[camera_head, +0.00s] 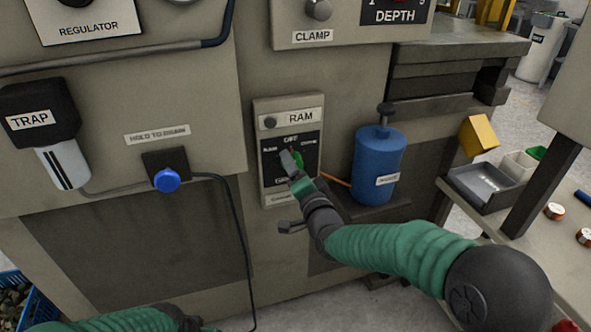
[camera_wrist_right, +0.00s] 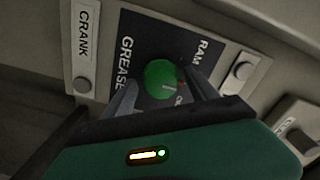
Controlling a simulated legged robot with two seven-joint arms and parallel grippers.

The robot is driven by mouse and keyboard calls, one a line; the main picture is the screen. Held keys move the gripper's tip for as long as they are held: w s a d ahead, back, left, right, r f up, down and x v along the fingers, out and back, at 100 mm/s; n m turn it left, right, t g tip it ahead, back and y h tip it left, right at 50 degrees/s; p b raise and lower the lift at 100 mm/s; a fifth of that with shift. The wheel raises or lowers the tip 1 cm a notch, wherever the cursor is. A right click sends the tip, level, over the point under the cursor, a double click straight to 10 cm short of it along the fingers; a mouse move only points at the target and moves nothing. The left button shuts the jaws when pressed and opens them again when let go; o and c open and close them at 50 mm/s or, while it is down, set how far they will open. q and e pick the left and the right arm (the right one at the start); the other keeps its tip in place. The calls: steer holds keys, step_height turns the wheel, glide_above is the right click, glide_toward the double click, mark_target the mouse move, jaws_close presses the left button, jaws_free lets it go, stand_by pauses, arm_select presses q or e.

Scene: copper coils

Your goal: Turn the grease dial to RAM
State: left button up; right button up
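The green grease dial (camera_wrist_right: 161,78) sits on a dark plate (camera_wrist_right: 136,45) lettered GREASE, with RAM and CRANK labels around it in the right wrist view. A pale mark on the dial points toward partly hidden lettering that starts with O. In the head view the dial (camera_head: 298,160) is partly hidden behind my right gripper (camera_head: 291,160). In the wrist view my right gripper (camera_wrist_right: 160,93) is open, its fingers on either side of the dial with gaps showing; contact is not visible. My left gripper (camera_head: 190,324) is at the bottom edge of the head view, mostly cut off.
A blue canister (camera_head: 378,165) stands on a shelf just right of the dial panel. A blue button (camera_head: 166,180) and a hanging black cable (camera_head: 236,225) are to the left. A grey tray (camera_head: 478,192) and a yellow block (camera_head: 478,136) are at the right.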

steer(key=c, duration=1.1)
steer(key=shift+f, duration=0.1)
steer(key=shift+c, duration=0.3)
steer(key=shift+n, duration=0.3)
steer(key=n+b, duration=0.1)
steer(key=n, duration=1)
steer(key=shift+n, duration=0.3)
steer(key=o, duration=1.4)
steer(key=shift+c, duration=0.2)
